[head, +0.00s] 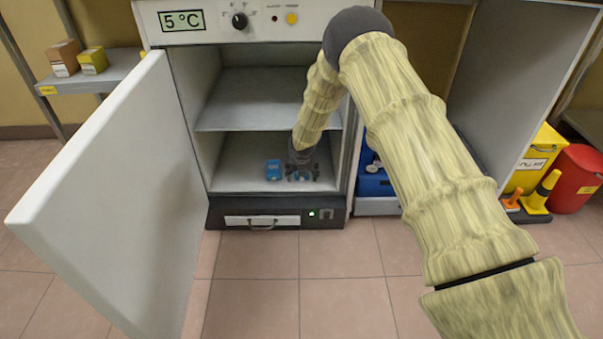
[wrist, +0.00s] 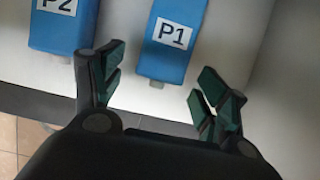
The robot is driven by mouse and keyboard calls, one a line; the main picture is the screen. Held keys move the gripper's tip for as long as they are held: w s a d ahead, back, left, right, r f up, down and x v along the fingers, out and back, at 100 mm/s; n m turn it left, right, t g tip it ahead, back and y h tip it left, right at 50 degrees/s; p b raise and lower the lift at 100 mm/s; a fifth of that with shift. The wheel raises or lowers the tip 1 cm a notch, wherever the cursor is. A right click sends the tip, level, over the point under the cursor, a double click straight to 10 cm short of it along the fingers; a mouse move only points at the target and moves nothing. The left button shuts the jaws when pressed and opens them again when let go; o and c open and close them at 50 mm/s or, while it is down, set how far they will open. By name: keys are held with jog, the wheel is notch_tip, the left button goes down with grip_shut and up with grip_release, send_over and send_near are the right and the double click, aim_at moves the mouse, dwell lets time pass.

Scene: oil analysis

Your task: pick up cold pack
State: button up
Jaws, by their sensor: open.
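Two blue cold packs lie on the floor of an open refrigerator cabinet (head: 225,178). In the wrist view the one labelled P1 (wrist: 165,62) is ahead of my gripper (wrist: 158,76), between the lines of its open fingers. The one labelled P2 (wrist: 55,38) is to the left, outside the left finger and cut by the frame edge. In the head view my gripper (head: 302,173) is inside the lower compartment, low over its floor. One blue pack (head: 273,170) shows just left of it; the other is mostly hidden by the gripper. The fingers are open and hold nothing.
The cabinet door (head: 110,200) stands wide open on the left. A shelf (head: 250,115) is above the lower compartment, and my arm reaches in beneath it. The cabinet's right wall is close to my gripper.

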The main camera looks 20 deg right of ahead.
jog(key=shift+r, duration=0.1)
jog(key=c, duration=1.2)
jog(key=shift+r+p, duration=0.15)
jog(key=shift+p, duration=0.15)
